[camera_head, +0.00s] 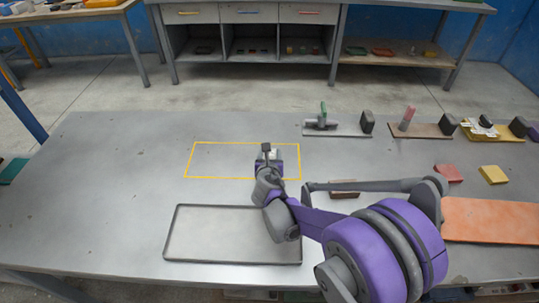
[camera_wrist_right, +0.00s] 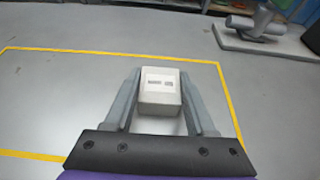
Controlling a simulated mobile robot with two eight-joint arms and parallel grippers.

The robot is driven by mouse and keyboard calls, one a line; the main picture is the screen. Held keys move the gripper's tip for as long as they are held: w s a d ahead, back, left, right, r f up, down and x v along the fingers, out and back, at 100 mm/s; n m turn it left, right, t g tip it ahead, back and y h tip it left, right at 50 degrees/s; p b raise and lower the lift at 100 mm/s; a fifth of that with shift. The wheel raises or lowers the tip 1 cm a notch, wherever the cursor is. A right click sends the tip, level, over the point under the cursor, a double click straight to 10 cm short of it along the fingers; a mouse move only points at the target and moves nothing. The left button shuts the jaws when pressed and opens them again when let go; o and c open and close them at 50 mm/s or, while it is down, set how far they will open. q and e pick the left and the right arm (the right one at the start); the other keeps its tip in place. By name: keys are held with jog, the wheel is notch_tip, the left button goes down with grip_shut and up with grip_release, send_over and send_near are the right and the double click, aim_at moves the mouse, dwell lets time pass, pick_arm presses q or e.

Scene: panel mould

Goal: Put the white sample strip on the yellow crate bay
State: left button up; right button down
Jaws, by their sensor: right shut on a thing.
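The white sample strip (camera_wrist_right: 160,92) is a small pale block with two dark slots on its face in the right wrist view. It sits between the two grey fingers of my right gripper (camera_wrist_right: 161,80), which is shut on it. In the head view the gripper (camera_head: 270,156) is at the right end of the yellow crate bay (camera_head: 225,160), a yellow-outlined rectangle on the table. The strip (camera_head: 275,154) is partly hidden there by the gripper. I cannot tell whether it touches the table. My left gripper is not in view.
A grey tray (camera_head: 215,206) lies in front of the bay, partly behind my right arm. Fixtures stand on a grey plate (camera_head: 345,132) and a brown plate (camera_head: 428,134) to the right. Red (camera_head: 447,173) and yellow (camera_head: 493,174) blocks lie nearby. The left of the table is clear.

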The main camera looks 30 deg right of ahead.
jog(key=shift+c, duration=1.1)
grip_release()
jog(key=shift+f, duration=0.1)
jog(key=shift+r, duration=0.2)
jog(key=shift+s+a+r, duration=0.15)
jog(key=shift+s+a, duration=0.05)
jog(key=shift+s, duration=0.05)
jog(key=p+v, duration=0.2)
jog(key=v, duration=0.9)
jog(key=shift+s, duration=0.2)
